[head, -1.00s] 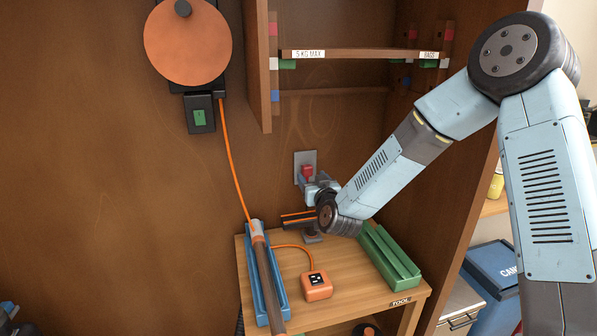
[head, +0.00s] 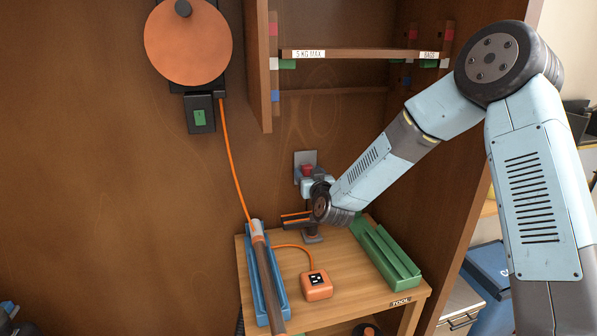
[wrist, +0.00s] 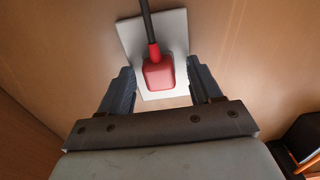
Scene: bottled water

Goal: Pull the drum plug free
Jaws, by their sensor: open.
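A red plug (wrist: 158,73) with a dark cable sits against a pale wall plate (wrist: 135,35) in the wrist view. My gripper (wrist: 161,82) is open, with one dark jaw on each side of the plug and a visible gap to both. In the head view the red plug (head: 307,170) shows on the grey plate (head: 299,158) at the back wall, partly hidden by my gripper (head: 313,180). The orange drum (head: 187,42) hangs on the wall at upper left, its orange cable running down. I cannot trace the red plug's cable to the drum.
Below are a wooden table (head: 348,284) with a blue trough (head: 250,262), an orange socket box (head: 317,286) and a green trough (head: 386,255). A dark holder (head: 297,225) stands close under my wrist. A shelf (head: 365,54) is above. Open room lies before the left wall.

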